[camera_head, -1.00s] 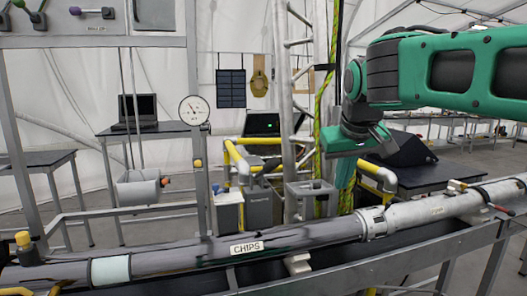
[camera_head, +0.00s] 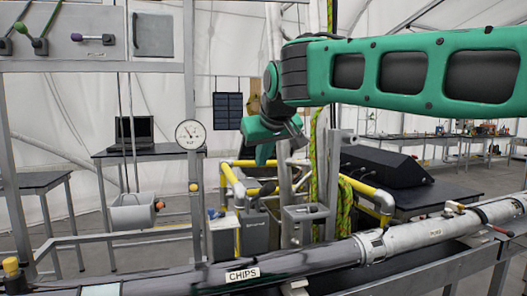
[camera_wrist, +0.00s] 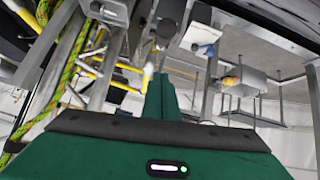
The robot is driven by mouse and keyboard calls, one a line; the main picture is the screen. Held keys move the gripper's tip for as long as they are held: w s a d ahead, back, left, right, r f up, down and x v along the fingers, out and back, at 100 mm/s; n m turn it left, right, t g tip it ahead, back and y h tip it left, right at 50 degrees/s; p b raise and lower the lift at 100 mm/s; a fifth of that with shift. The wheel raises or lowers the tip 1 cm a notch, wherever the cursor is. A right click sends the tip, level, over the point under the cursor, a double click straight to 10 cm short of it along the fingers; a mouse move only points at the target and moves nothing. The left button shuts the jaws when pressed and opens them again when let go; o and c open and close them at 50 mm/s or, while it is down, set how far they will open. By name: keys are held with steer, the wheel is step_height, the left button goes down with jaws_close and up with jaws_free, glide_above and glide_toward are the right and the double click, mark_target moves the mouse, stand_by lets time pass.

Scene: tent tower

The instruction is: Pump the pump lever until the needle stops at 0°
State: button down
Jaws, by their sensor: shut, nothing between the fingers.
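A round white gauge (camera_head: 190,134) stands on a grey post at centre left in the head view. Its dark needle slants across the dial; the reading is too small to tell. My gripper (camera_head: 263,157) is shut and empty, pointing down in the air to the right of the gauge, apart from it. Its closed green fingers show at the middle of the wrist view (camera_wrist: 160,97). I cannot tell for sure which part is the pump lever. A dark handle (camera_head: 262,190) shows below my gripper, by a grey box (camera_head: 254,228) inside the yellow rails.
A long grey pipe marked CHIPS (camera_head: 315,262) crosses the front. Yellow rails (camera_head: 232,183) and a yellow-green rope (camera_head: 345,205) stand near my gripper. A panel (camera_head: 85,38) with green and purple levers is at upper left. A dark case (camera_head: 385,167) sits behind right.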

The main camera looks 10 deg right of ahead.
steer(key=shift+x, duration=0.95)
steer(key=shift+s+d+f, duration=0.25)
steer(key=shift+s+f, duration=0.6)
steer(key=shift+f, duration=0.05)
steer(key=shift+s+d+f, duration=0.15)
steer(key=shift+s+f, duration=0.1)
steer(key=shift+f, duration=0.5)
